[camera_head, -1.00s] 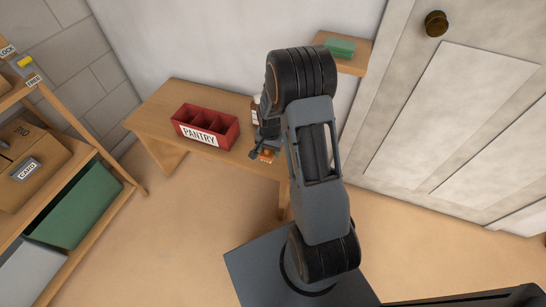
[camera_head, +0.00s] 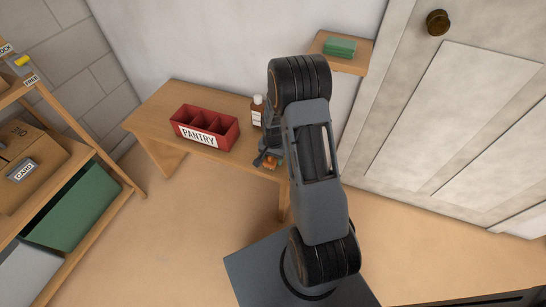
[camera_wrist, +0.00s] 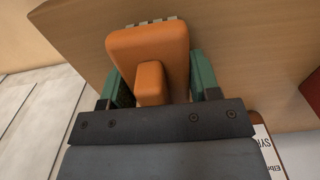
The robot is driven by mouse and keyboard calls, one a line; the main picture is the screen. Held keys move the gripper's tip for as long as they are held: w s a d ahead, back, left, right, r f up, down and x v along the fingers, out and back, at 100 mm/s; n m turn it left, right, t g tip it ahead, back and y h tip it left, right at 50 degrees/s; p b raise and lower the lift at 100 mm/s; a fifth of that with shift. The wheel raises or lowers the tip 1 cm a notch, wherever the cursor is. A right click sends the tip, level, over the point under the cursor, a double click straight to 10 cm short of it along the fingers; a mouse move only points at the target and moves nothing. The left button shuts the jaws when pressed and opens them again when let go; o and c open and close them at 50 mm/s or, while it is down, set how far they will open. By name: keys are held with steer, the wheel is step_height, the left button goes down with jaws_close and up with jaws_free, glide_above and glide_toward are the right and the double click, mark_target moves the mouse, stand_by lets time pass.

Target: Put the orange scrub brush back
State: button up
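The orange scrub brush (camera_wrist: 150,60) sits between the two green finger pads of my gripper (camera_wrist: 160,88) in the wrist view. A striped edge, likely bristles, shows at its far side. In the head view a small part of the brush (camera_head: 271,163) shows below my gripper (camera_head: 268,155), by the front edge of the wooden table (camera_head: 165,100). My arm hides the table's right end. I cannot tell whether the brush touches the table.
A red PANTRY bin (camera_head: 228,136) stands on the table, with a labelled brown bottle (camera_head: 257,112) right of it, close to my gripper. A wall shelf (camera_head: 352,64) holds a green block (camera_head: 339,48). A rack with a green bin (camera_head: 75,208) stands left; a door (camera_head: 445,120) is right.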

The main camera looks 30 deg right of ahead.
steer(key=o, duration=0.4)
steer(key=shift+c, duration=0.2)
step_height(320, 180, up, 12)
steer(key=p, duration=0.3)
steer(key=shift+f, duration=0.1)
steer(key=s+a+r+n+t, duration=0.1)
steer(key=s+a+r+n, duration=0.3)
steer(key=s+r, duration=0.4)
steer(key=s+a+r+n+t, duration=0.2)
steer(key=s+a+r+n, duration=0.3)
steer(key=s+r, duration=0.2)
steer(key=v, duration=0.2)
steer(key=shift+r, duration=0.25)
steer(key=shift+s, duration=0.1)
